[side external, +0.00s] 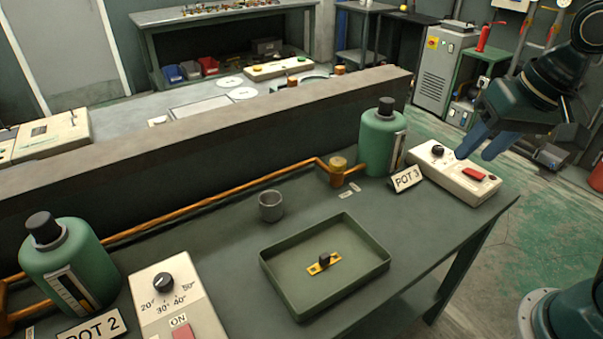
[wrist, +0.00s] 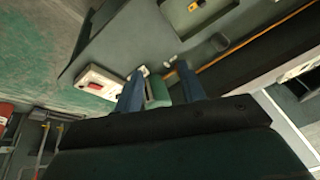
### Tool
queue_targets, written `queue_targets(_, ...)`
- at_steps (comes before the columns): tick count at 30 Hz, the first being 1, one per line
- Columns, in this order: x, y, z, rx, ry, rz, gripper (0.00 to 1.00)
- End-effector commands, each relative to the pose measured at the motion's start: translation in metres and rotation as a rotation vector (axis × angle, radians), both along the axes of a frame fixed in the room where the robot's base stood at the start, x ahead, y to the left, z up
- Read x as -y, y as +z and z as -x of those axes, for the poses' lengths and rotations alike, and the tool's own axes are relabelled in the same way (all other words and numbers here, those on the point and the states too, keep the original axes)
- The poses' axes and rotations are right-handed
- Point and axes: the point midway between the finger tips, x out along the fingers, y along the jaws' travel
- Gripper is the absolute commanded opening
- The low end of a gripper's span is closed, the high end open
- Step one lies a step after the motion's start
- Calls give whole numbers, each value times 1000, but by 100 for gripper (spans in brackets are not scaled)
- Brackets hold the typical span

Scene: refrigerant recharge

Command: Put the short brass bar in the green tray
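The green tray (side external: 290,288) sits on the workbench, right of centre in the side view. The short brass bar (side external: 324,264) lies flat on the tray's floor, with a dark knob on its middle. The tray also shows at the top of the wrist view (wrist: 208,16), with the bar in it (wrist: 197,4). My gripper (side external: 479,153) is in the air above the right end of the bench, well away from the tray. In the wrist view its two blue fingers (wrist: 160,85) are apart, with nothing held between them.
A grey cup (side external: 270,206) stands behind the tray. A green bottle (side external: 381,142), the POT 3 sign (side external: 407,179) and a control box (side external: 452,178) stand near my gripper. Another bottle (side external: 70,265) and control box (side external: 175,300) are at left. An orange pipe (side external: 220,198) runs along the back.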

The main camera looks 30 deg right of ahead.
Motion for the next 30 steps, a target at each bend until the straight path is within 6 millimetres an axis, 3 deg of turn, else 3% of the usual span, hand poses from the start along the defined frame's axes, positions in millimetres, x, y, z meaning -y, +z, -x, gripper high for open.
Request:
queue_targets(6, 18, 5, 39, 80, 188, 100, 40)
queue_targets(12, 26, 3, 63, 121, 314, 178, 40)
queue_targets(30, 28, 2, 70, 134, 361, 208, 40)
